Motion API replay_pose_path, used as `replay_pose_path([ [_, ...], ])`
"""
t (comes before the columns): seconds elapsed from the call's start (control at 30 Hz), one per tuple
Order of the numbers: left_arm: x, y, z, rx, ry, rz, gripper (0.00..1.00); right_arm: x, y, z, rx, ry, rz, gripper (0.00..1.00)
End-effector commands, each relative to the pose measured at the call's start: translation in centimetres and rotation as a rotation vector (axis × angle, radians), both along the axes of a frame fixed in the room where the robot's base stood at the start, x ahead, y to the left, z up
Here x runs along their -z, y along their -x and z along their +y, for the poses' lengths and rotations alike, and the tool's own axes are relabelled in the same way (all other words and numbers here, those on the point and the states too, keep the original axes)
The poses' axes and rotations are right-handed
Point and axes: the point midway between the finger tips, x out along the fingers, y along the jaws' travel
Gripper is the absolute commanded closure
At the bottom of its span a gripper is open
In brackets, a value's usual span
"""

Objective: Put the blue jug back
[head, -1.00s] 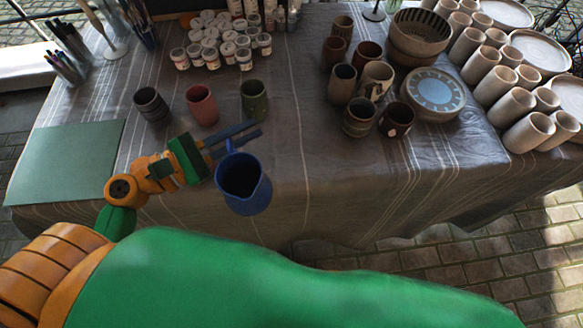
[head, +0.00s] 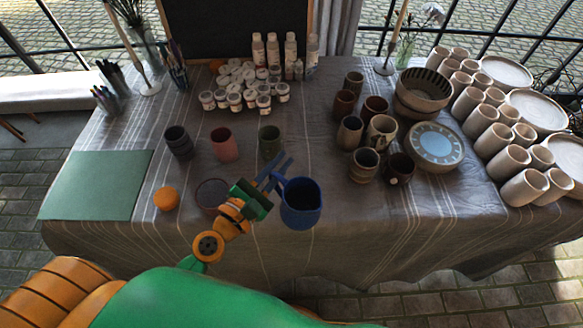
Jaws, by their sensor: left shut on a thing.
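The blue jug (head: 301,204) is near the front edge of the table in the head view, its open mouth facing up and its handle on the left. My left gripper (head: 277,177) comes in from the left and is shut on the jug at its handle side. I cannot tell whether the jug's base touches the cloth. My right gripper is not in view.
A grey cup (head: 179,143), a red cup (head: 224,145) and a green cup (head: 270,142) stand behind the gripper. An orange ball-like thing (head: 166,199) and a dark round bowl (head: 211,194) lie left. A green mat (head: 95,186) is farther left. Brown cups (head: 364,164) stand right.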

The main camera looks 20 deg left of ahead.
Motion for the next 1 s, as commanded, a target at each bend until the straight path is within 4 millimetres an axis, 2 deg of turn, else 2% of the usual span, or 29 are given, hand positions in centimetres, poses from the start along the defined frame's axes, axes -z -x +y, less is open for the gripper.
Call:
replay_pose_path([
  [0.2,2.6,-5.3,0.9,-0.001,0.001,-0.005,1.0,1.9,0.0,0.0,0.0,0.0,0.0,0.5],
  [0.3,5.6,-7.0,1.2,-0.001,0.002,-0.003,1.0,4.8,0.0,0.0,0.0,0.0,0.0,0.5],
  [0.4,7.1,-8.4,1.4,0.0,0.002,-0.003,1.0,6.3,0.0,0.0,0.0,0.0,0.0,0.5],
  [0.6,8.4,-9.8,1.6,0.0,0.003,-0.001,1.0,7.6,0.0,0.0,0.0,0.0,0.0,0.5],
  [0.77,11.6,-10.0,1.7,0.0,0.005,0.001,1.0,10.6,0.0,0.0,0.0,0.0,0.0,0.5],
  [0.97,11.2,-10.0,1.7,0.001,0.002,0.0,1.0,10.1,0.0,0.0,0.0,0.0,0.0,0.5],
  [1.0,11.3,-9.9,1.7,0.001,-0.001,0.002,0.82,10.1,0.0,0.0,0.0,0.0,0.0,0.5],
])
